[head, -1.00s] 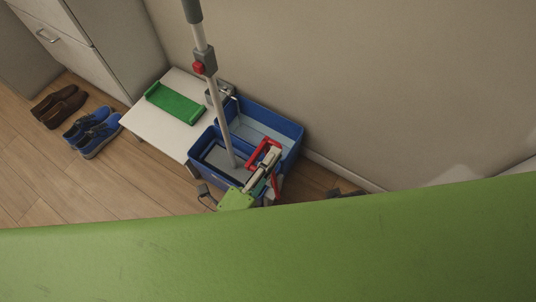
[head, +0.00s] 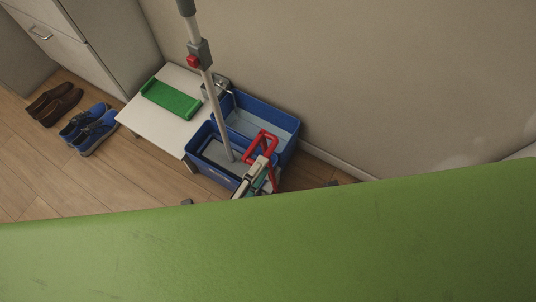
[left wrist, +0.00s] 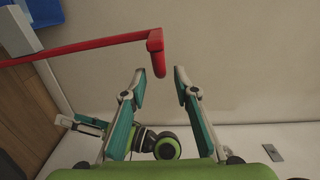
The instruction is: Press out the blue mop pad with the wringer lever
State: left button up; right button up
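The blue bucket (head: 284,118) stands on the floor by the wall, with two compartments. The mop pole (head: 215,105) leans up from the front compartment; I cannot make out the blue pad at its foot. The red wringer lever (head: 269,137) stands raised at the bucket's right side. My left gripper (head: 262,163) is at the lever in the head view. In the left wrist view its fingers (left wrist: 157,78) are open, and the end of the red lever (left wrist: 155,48) is just ahead of the gap. My right gripper (left wrist: 82,124) seems to show small in the left wrist view, its state unclear.
A low white table (head: 150,122) beside the bucket bears a green tray-like piece (head: 170,99). Brown shoes (head: 55,103) and blue shoes (head: 89,128) stand on the floor at left, by a grey cabinet (head: 110,40). The wall is close behind the bucket.

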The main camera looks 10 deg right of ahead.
pick_arm(q)
jog(key=v, duration=0.6)
jog(key=shift+s+a, duration=0.2)
jog(key=shift+s, duration=0.1)
